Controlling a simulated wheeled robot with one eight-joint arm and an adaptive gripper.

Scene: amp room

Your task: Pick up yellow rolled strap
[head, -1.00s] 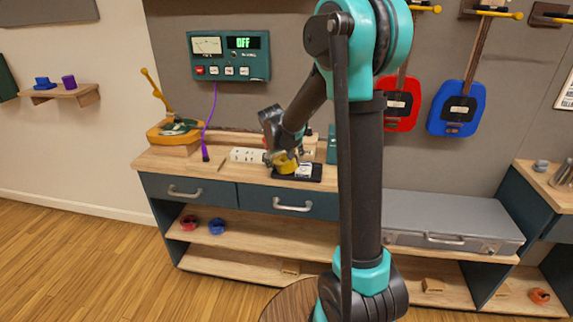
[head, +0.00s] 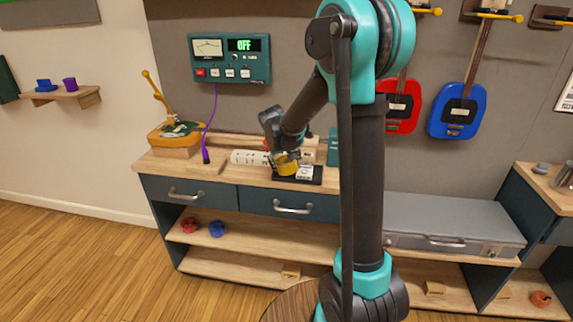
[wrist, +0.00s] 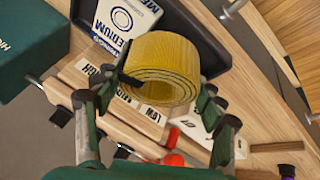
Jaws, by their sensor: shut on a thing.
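The yellow rolled strap (wrist: 160,68) sits between the fingers of my gripper (wrist: 158,98) in the wrist view, its spiral end facing the camera. In the head view the strap (head: 287,163) shows at the end of my arm, over the bench top. My gripper (head: 284,158) is shut on it, with its fingers on both sides of the roll. The strap is near a black tray (head: 303,180) that holds a white card box (wrist: 128,20). Whether the strap touches the tray is hard to tell.
The wooden bench (head: 215,168) carries a white power strip (head: 248,157) left of my gripper. Behind it are a wooden block with labels (wrist: 125,100) and a dark green box (wrist: 25,45). A purple cable (head: 206,150) hangs on the left.

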